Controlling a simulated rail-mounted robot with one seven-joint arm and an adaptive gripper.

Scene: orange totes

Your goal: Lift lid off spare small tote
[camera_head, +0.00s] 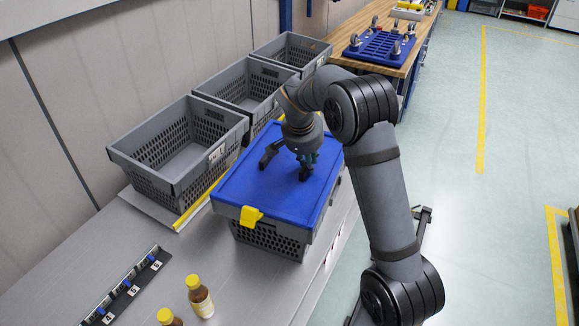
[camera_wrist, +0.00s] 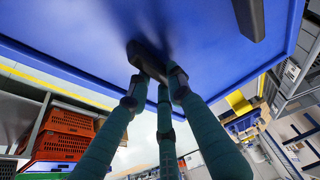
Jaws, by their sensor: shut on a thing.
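A grey small tote (camera_head: 268,238) stands on the bench, with a flat blue lid (camera_head: 250,190) over its top. The blue lid also fills the upper part of the wrist view (camera_wrist: 90,30). It has two dark handles: a left one (camera_head: 270,154) and a right one (camera_head: 306,174). My gripper (camera_head: 305,164) is above the lid, its teal fingers shut on the right handle. In the wrist view, the fingers (camera_wrist: 158,82) meet around a dark handle (camera_wrist: 147,58); the other handle (camera_wrist: 248,18) is free. I cannot tell whether a gap separates lid and tote.
A yellow clip (camera_head: 250,215) sits at the lid's front edge. Open grey totes (camera_head: 180,140) stand in a row along the wall. Two yellow-capped bottles (camera_head: 199,294) and a numbered strip (camera_head: 125,290) are on the front bench. A blue wheeled rack (camera_head: 380,46) stands behind.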

